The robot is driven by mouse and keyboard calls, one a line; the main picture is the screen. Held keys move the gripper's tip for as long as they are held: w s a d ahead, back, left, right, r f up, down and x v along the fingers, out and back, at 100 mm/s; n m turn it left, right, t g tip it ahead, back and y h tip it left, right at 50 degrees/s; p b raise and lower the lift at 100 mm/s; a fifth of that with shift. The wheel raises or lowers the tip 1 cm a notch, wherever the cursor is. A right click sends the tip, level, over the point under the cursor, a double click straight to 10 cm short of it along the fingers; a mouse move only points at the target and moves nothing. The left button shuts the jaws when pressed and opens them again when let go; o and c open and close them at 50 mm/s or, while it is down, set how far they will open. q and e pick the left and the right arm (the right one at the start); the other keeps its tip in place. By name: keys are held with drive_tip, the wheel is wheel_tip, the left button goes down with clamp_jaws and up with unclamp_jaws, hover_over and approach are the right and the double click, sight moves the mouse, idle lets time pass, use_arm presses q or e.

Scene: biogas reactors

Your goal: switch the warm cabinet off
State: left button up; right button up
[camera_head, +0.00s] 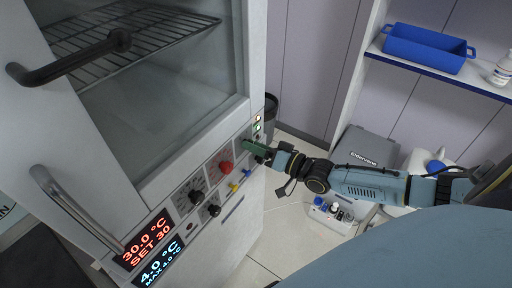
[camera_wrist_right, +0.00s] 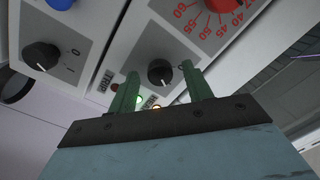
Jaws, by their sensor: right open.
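The warm cabinet (camera_head: 185,140) stands at left in the head view, with a glass door and a red display (camera_head: 148,238) reading 30.0 °C, SET 30. Its control row has a red dial (camera_head: 225,167), which also shows at the top of the right wrist view (camera_wrist_right: 224,4). My right gripper (camera_head: 252,147) is at the far end of this row. In the wrist view its green fingers are open, one on each side of a small black knob (camera_wrist_right: 160,73). I cannot tell whether they touch it. A green lamp (camera_wrist_right: 139,98) and an orange lamp (camera_wrist_right: 156,107) are lit nearby. My left gripper is out of view.
A lower row carries a blue display (camera_head: 161,262) reading 4.0 °C. A black O/I knob (camera_wrist_right: 42,56) sits beside the gripper on the adjoining panel. Door handles (camera_head: 75,207) stick out at left. A shelf with a blue tray (camera_head: 428,48) stands at right.

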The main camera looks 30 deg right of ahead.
drive_tip(key=shift+w+a, duration=0.1)
drive_tip(key=shift+c, duration=0.4)
drive_tip(key=c, duration=0.9)
drive_tip(key=shift+r+n+h+p, duration=0.1)
drive_tip(key=shift+n+h+p, duration=0.3)
drive_tip(key=shift+n+p, duration=3.8)
drive_tip(key=n+b, duration=0.3)
